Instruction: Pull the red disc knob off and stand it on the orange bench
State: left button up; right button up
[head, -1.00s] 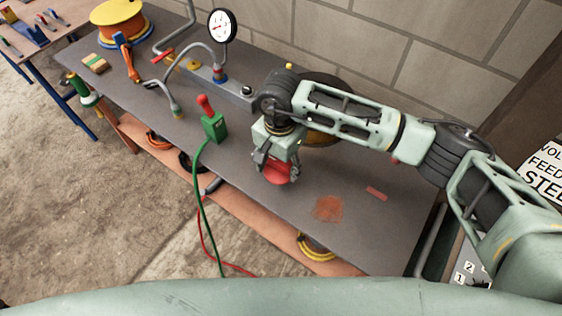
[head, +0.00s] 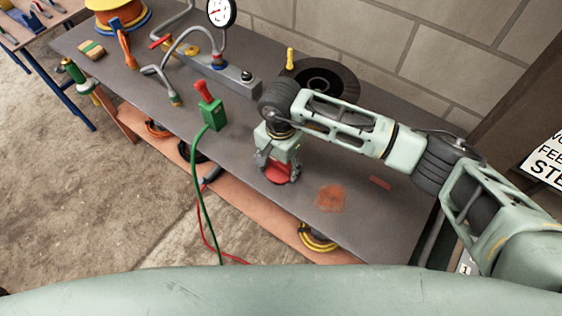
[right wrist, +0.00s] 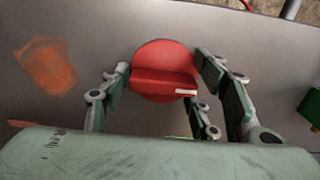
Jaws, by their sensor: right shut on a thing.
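My right gripper (head: 277,170) is shut on the red disc knob (head: 280,175), above the grey top of the bench with orange legs (head: 355,222). In the right wrist view the knob (right wrist: 162,58) shows as a round red disc with a raised bar, between the fingers (right wrist: 163,85). Its face with the bar is toward the wrist camera. I cannot tell whether the disc touches the bench top. My left gripper is not in view.
A green box with a red handle (head: 212,112) and a green cable stands left of the gripper. A rusty orange patch (head: 330,197) and a small red strip (head: 380,182) lie to the right. A dark wheel (head: 322,78) is behind. Bare bench surrounds the disc.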

jog(key=shift+f, duration=0.1)
dwell(0.7)
jog(key=shift+b, duration=0.45)
dwell(0.3)
jog(key=o, duration=1.6)
jog(key=shift+o, duration=0.2)
jog(key=shift+r, duration=0.25)
notch_tip(320, 180, up, 11)
jog(key=shift+r, duration=0.2)
